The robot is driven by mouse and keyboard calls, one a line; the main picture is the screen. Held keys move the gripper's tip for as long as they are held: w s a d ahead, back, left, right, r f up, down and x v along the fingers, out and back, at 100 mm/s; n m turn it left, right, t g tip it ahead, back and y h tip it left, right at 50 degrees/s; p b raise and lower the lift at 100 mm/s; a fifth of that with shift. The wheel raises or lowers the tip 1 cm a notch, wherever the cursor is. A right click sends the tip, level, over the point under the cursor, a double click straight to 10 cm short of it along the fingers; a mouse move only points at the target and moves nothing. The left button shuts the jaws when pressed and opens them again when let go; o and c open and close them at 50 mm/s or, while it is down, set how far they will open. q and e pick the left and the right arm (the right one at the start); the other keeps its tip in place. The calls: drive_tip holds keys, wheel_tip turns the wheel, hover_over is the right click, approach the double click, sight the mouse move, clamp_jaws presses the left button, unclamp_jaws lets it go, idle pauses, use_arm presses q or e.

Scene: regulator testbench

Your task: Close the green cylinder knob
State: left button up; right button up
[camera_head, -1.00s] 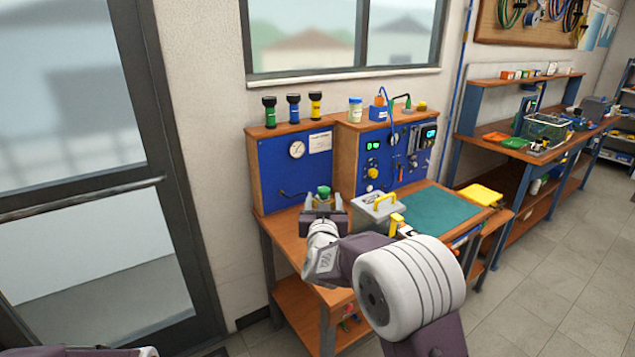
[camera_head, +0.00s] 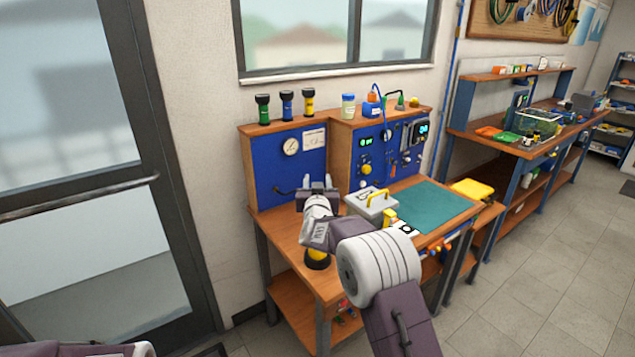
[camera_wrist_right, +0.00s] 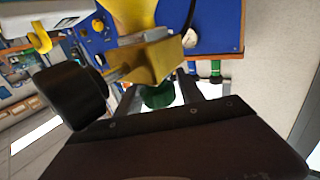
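The green cylinder knob (camera_wrist_right: 159,96) shows in the right wrist view, on top of a brass valve body (camera_wrist_right: 150,62) on a yellow cylinder (camera_wrist_right: 128,12). My right gripper (camera_wrist_right: 162,92) is open, with one finger on each side of the knob and gaps visible between. Contact cannot be made out. In the head view my right gripper (camera_head: 317,187) is over the bench's left part and hides the knob. Some of the yellow cylinder (camera_head: 318,259) shows below my wrist. My left gripper is out of view; only part of that arm shows at lower left.
A black round part (camera_wrist_right: 72,95) sits beside the valve. A grey case with a yellow handle (camera_head: 371,204) is right of my gripper, before a green mat (camera_head: 432,206). The blue panel (camera_head: 290,168) stands behind. Green, blue and yellow bottles (camera_head: 286,105) stand above it.

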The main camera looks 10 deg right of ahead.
clamp_jaws()
drive_tip(key=y+b, duration=0.1)
drive_tip(key=b, duration=0.1)
drive_tip(key=n+y+b, duration=0.1)
drive_tip(key=b, duration=0.1)
drive_tip(key=n+y+b, duration=0.1)
drive_tip(key=b, duration=0.2)
drive_tip(key=shift+a+f+t+y, duration=0.2)
drive_tip(key=shift+f+t+y, duration=0.1)
drive_tip(key=shift+y, duration=0.1)
drive_tip(key=shift+a+r+n+y, duration=0.1)
drive_tip(key=shift+r+n+y, duration=0.1)
drive_tip(key=shift+n+y, duration=0.3)
drive_tip(key=shift+s+a+r+n+g+y+p, duration=0.1)
drive_tip(key=shift+a+n+g+y+p, duration=0.15)
drive_tip(key=shift+n+y+p, duration=0.9)
drive_tip(key=shift+a+r+n+g+y+p, duration=0.1)
drive_tip(key=shift+a+n+g+y+p, duration=0.25)
drive_tip(key=shift+y+p, duration=1.45)
drive_tip(key=shift+s+a+r+n+g+y+p, duration=0.15)
drive_tip(key=shift+n+y+p, duration=0.65)
drive_tip(key=shift+p, duration=1.4)
drive_tip(key=shift+w+f, duration=0.1)
drive_tip(key=shift+w, duration=0.05)
drive_tip(key=shift+o, duration=2.2)
unclamp_jaws()
